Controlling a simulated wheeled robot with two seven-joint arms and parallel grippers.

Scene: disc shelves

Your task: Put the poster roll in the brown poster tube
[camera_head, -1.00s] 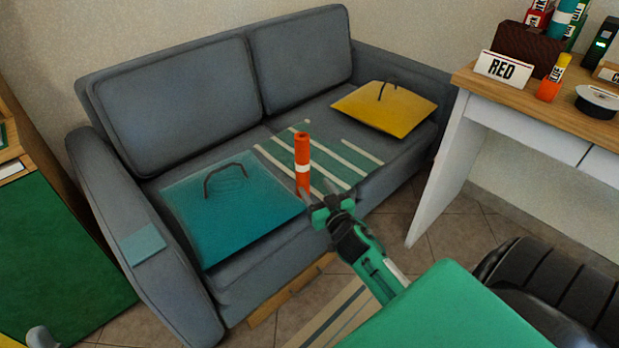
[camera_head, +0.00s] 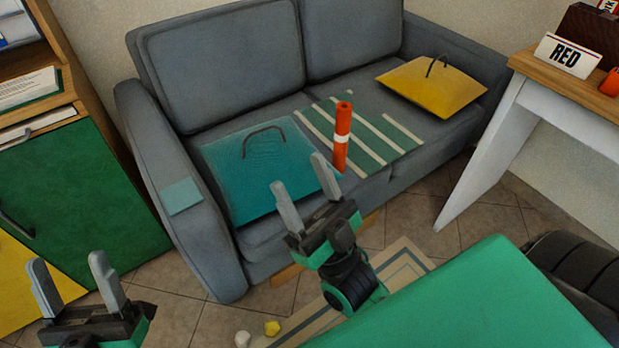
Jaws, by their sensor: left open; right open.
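An orange-red roll with a white band (camera_head: 342,138), which looks like the poster roll, stands upright on the seat of the grey sofa, on a striped green cloth. I see no brown poster tube in this view. My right gripper (camera_head: 305,188) is open and empty in front of the sofa. One fingertip shows just left of the roll's lower end, apart from it. My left gripper (camera_head: 72,274) is open and empty at the bottom left, far from the roll.
A white-legged desk (camera_head: 485,160) stands at the right, a cabinet with a green door (camera_head: 80,190) at the left. Two small balls (camera_head: 272,328) lie on the floor.

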